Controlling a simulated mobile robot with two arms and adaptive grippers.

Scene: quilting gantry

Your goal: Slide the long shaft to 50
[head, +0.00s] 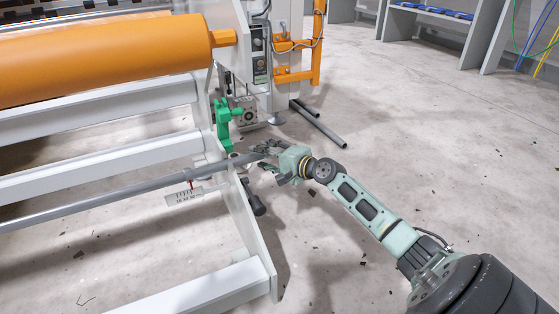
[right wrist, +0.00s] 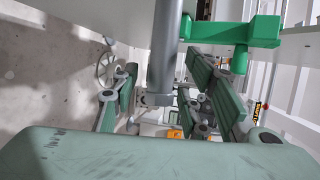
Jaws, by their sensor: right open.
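The long grey shaft (head: 130,187) runs from the lower left up to the right through the side plate of the white frame. A small white scale plate (head: 184,196) hangs just below it, with numbers too small to read. A thin red pointer (head: 191,184) stands over the scale, right of its middle. My right gripper (head: 262,152) is open at the shaft's right end. In the right wrist view the shaft (right wrist: 165,50) comes down from the top between the spread fingers (right wrist: 165,95). I cannot tell whether any finger touches it. My left gripper is out of view.
A green bracket (head: 223,124) sits on the side plate (head: 250,222) close to my gripper; it also shows in the right wrist view (right wrist: 235,33). A big orange roller (head: 105,58) lies above. Dark bars (head: 318,123) stick out behind. The floor to the right is mostly clear.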

